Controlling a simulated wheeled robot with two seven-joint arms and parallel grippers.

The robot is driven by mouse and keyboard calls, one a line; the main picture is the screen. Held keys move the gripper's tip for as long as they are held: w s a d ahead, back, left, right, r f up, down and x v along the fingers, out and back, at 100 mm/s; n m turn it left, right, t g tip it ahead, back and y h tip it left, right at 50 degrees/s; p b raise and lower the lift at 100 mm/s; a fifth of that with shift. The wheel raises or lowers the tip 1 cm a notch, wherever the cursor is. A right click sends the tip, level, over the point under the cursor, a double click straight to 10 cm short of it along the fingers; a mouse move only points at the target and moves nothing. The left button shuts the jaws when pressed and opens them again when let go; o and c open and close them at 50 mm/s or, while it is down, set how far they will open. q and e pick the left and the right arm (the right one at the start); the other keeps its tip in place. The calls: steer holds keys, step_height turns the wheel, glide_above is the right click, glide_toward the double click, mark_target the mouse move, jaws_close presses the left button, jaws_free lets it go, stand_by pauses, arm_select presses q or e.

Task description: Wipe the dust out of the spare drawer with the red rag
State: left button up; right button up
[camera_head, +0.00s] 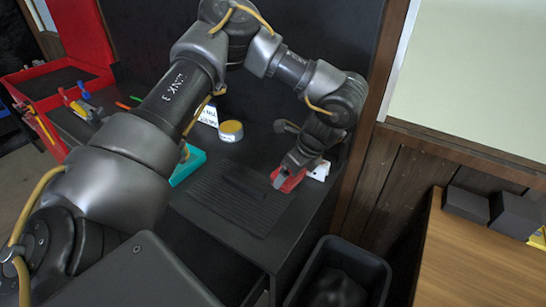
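My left arm comes in from the left and reaches over the dark bench (190,212). My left gripper (291,172) points down at the bench's right side. The red rag (287,184) is a small red patch right at its fingertips, beside a dark ribbed mat (232,205). The fingers partly cover the rag, and I cannot tell whether they are closed on it. My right gripper is not in view. I cannot make out an open drawer or any dust.
A yellow-lidded tin (231,130) and a teal tray (188,166) are on the bench. A white object (319,170) is beside the gripper. A red tool box (68,78) is at left, a black bin (372,268) below right, and a wooden counter (465,260) at right.

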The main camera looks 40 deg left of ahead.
arm_select(q)
steer(key=s+d+n+g+h+b, duration=0.2)
steer(key=s+d+n+g+h, duration=0.2)
steer(key=n, duration=1.4)
steer(key=s+d, duration=0.3)
steer(key=d, duration=0.1)
steer(key=shift+s+d+r+g+h+b, duration=0.3)
steer(key=shift+r+b, duration=0.05)
steer(key=shift+r, duration=0.05)
